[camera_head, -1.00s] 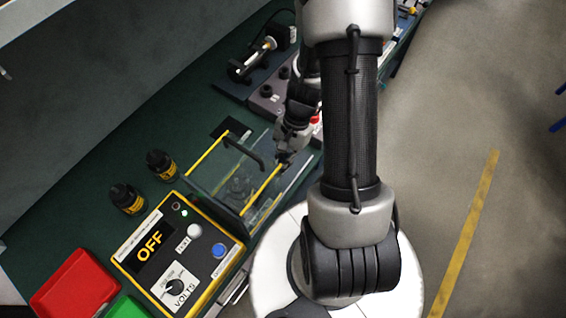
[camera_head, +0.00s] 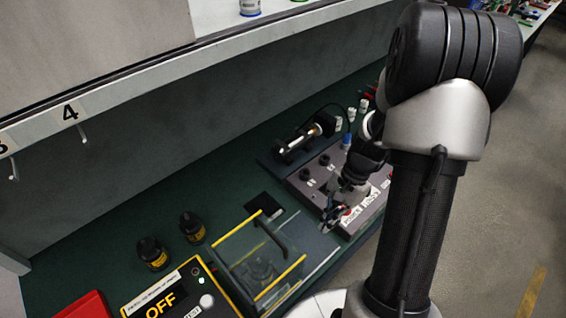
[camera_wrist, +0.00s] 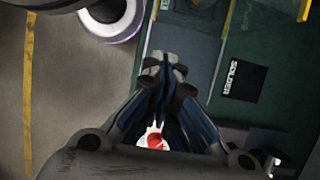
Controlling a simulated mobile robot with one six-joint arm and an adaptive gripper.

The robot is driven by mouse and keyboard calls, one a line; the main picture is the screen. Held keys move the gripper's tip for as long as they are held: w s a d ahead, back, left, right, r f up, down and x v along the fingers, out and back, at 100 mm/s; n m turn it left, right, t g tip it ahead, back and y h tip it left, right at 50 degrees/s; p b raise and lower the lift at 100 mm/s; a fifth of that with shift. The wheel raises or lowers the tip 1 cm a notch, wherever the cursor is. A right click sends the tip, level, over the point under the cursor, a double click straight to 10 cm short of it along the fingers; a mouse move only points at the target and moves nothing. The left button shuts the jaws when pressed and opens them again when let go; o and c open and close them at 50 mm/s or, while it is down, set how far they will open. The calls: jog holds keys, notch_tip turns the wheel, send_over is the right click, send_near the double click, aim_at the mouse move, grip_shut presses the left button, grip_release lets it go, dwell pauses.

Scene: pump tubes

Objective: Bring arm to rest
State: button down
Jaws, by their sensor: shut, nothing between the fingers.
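My gripper (camera_head: 330,218) is at the lower end of my arm, above the green bench near the grey module. In the wrist view my gripper (camera_wrist: 165,68) has its two dark fingers together at the tips, with nothing between them. A small red and white part (camera_wrist: 154,138) shows in the gap between the finger bases; I cannot tell what it is. My large arm link stands upright at the right of the head view and hides part of the bench.
The clear box (camera_head: 262,262) with yellow edges stands on the bench (camera_head: 100,220). The OFF panel (camera_head: 165,300), two dark bottles (camera_head: 152,253) and a red bin (camera_head: 85,307) are at lower left. The grey module (camera_head: 318,182) is behind my gripper. A shelf (camera_head: 200,50) overhangs. Floor at right is clear.

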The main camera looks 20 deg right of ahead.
jog(key=shift+w+d, duration=0.1)
jog(key=a+r+n+t+h+b, duration=0.25)
jog(key=a+r+n, duration=0.45)
jog(key=r, duration=0.5)
jog(key=s+a+r+n+t+h+b, duration=0.1)
jog(key=s+a+r+n+t+b, duration=0.2)
jog(key=s+a+r+n, duration=0.3)
jog(key=s+n, duration=0.1)
jog(key=s, duration=0.2)
jog(key=shift+r+t+h, duration=0.35)
jog(key=shift+r, duration=0.05)
jog(key=shift+s+a, duration=0.1)
jog(key=shift+a, duration=0.1)
